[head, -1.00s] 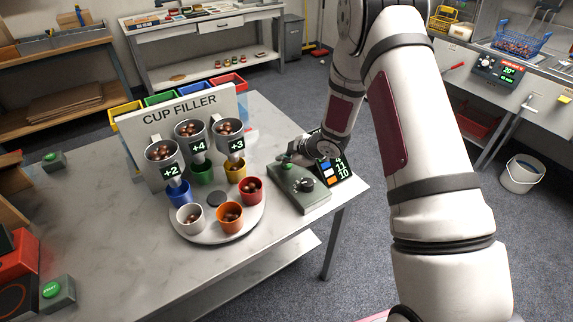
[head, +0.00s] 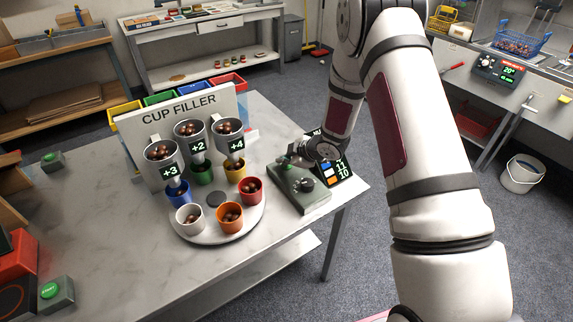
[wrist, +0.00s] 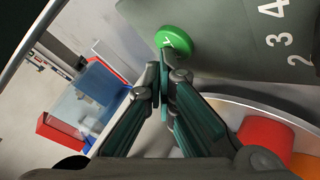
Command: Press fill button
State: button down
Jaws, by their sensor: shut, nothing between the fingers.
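The grey-green control box (head: 308,203) stands at the right end of the table, with a dial (head: 306,184) on top. The round green button (wrist: 174,38) is at the box's edge in the wrist view. My gripper (wrist: 164,78) is shut and empty, its fingertips at the button's near edge; I cannot tell whether they touch it. In the head view my wrist hides part of the box's far end. The cup filler sign (head: 185,112) stands behind three hoppers labelled +3, +2 and +4. Cups stand on the round turntable (head: 215,225), several holding chestnuts.
A small display (head: 341,169) stands beside the box, partly hidden by my arm. Coloured bins (head: 160,99) are behind the sign. Two more green-buttoned boxes (head: 57,291) lie at the table's left.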

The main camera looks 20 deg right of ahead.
aim_at(285, 167)
jog(key=shift+r+p, duration=0.4)
jog(key=shift+r, duration=0.4)
jog(key=shift+r, duration=0.15)
jog(key=shift+r+p, duration=1.05)
jog(key=shift+r, duration=1.3)
